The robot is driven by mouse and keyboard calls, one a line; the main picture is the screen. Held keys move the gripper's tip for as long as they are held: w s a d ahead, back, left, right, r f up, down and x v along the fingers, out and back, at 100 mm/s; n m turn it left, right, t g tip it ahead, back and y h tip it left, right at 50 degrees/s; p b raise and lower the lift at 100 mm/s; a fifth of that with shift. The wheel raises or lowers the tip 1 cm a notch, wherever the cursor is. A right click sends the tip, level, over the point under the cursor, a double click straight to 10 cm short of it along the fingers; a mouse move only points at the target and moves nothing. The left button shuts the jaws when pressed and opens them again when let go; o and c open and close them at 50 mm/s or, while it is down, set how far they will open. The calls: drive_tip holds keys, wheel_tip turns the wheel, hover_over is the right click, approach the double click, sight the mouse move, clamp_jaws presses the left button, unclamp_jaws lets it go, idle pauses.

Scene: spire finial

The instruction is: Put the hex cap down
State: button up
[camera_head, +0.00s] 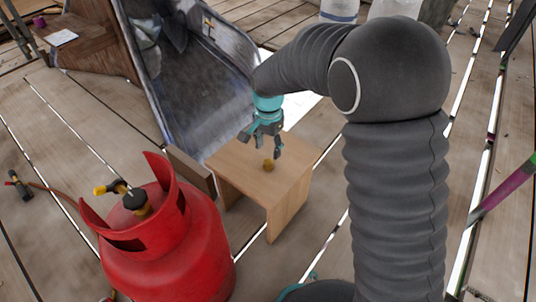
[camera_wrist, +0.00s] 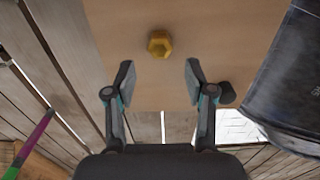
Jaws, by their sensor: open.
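The hex cap (camera_head: 268,165) is a small golden-yellow piece standing on the top of a small wooden table (camera_head: 291,183). In the wrist view the hex cap (camera_wrist: 159,44) shows its six-sided outline on the wooden top (camera_wrist: 215,30), ahead of the fingertips and roughly centred between them. My gripper (camera_head: 266,141) is over the table, close to the cap. In the wrist view my gripper (camera_wrist: 160,78) has its two fingers spread wide, with nothing between them. The cap appears apart from both fingers.
A red gas cylinder (camera_head: 175,250) stands at the left front of the table. A wooden crate-like piece (camera_head: 95,45) is at the back left. The rest of the table top is clear. Plank flooring with gaps surrounds it.

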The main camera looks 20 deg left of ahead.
sight(268, 161)
drive_tip(key=shift+r+p, duration=0.35)
drive_tip(key=shift+r, duration=2.4)
drive_tip(key=s+d+r+n+t, duration=0.1)
drive_tip(key=s+d+r, duration=0.2)
drive_tip(key=d+r, duration=0.45)
drive_tip(key=s+d+r+n+t, duration=0.1)
drive_tip(key=s+d+r, duration=0.25)
drive_tip(key=d, duration=0.65)
drive_tip(key=s+d+r+n+t, duration=0.2)
drive_tip(key=s+d+t, duration=0.1)
drive_tip(key=s+d, duration=1.1)
drive_tip(key=shift+s+r+n+t, duration=0.3)
drive_tip(key=shift+s+r, duration=0.05)
drive_tip(key=shift+s, duration=0.2)
drive_tip(key=shift+r, duration=0.1)
